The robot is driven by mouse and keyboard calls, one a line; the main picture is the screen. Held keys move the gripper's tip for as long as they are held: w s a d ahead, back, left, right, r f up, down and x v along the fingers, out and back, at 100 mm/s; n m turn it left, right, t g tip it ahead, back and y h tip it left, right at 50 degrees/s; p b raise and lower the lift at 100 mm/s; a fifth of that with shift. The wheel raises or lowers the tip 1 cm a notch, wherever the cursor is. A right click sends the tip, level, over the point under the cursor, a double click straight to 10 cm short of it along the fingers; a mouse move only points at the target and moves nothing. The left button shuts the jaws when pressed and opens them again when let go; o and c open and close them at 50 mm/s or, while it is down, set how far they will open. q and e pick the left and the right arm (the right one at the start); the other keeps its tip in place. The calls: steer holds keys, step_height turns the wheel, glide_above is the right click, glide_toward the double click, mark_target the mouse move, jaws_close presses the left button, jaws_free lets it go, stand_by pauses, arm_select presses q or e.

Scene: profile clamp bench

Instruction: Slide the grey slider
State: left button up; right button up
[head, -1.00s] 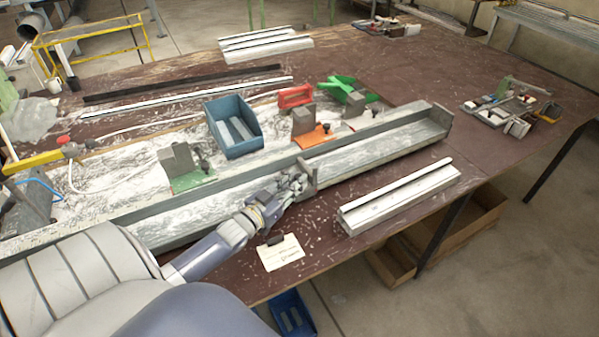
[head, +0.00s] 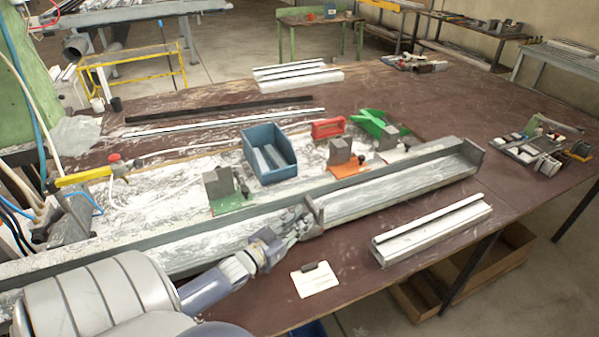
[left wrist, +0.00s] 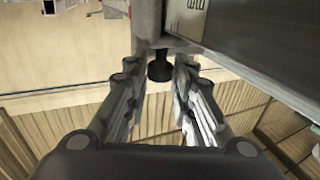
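The grey slider (head: 315,214) is an upright plate set across the long grey channel (head: 390,196), near its middle in the head view. My left gripper (head: 298,224) is at its near left side. In the left wrist view, a black knob (left wrist: 160,68) sticks out below the slider's grey body (left wrist: 150,25). The contact itself is hard to make out. My right gripper is in neither view.
A grey end plate (head: 472,151) closes the channel's far right end. Clamps with green (head: 232,201) and orange (head: 348,168) bases and a blue bin (head: 268,160) stand behind it. White profiles (head: 432,229) and a card (head: 314,281) lie in front. The channel right of the slider is clear.

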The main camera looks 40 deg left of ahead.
arm_select(q)
steer(key=shift+o, duration=1.3)
steer(key=s, duration=1.2)
steer(key=shift+f, duration=0.1)
